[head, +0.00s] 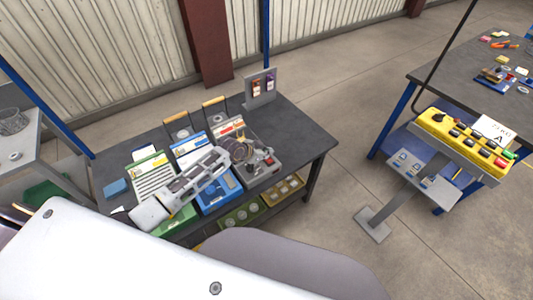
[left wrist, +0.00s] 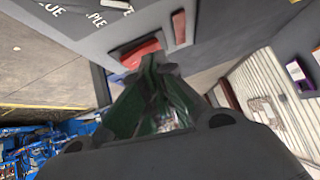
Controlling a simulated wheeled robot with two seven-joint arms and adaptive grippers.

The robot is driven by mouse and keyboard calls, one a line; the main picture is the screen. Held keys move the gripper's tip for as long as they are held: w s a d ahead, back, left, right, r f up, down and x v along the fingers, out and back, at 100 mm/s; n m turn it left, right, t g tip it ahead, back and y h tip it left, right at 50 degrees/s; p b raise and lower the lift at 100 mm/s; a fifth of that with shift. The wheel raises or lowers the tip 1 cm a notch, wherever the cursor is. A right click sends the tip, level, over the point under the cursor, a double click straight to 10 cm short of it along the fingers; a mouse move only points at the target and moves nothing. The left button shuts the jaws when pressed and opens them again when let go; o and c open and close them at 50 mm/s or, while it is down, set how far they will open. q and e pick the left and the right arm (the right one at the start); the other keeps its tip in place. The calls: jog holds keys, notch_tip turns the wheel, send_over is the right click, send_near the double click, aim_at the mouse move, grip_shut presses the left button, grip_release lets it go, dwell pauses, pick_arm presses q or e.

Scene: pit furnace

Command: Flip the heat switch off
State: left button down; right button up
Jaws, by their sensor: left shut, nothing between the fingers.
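A grey control box (head: 262,172) with a small red part on top sits on the dark workbench. In the left wrist view, a bright red switch-like part (left wrist: 139,53) stands on a grey panel (left wrist: 190,50), just beyond my fingertips. A darker red part (left wrist: 180,27) is beside it. I cannot tell which of them is the heat switch, nor its position. My left gripper (head: 247,148) is over the left side of the box; its fingers also show in the left wrist view (left wrist: 165,70), shut and empty. Whether they touch the red part is unclear. My right gripper is out of view.
A yellow button box (head: 460,140) is on a stand at the right. Open floor lies between.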

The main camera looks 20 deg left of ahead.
pick_arm(q)
jog(key=shift+s+d, duration=0.1)
jog(key=shift+d, duration=0.05)
jog(key=shift+s+d+r+p, duration=0.1)
jog(key=shift+s+d+p, duration=0.35)
jog(key=shift+p, duration=0.25)
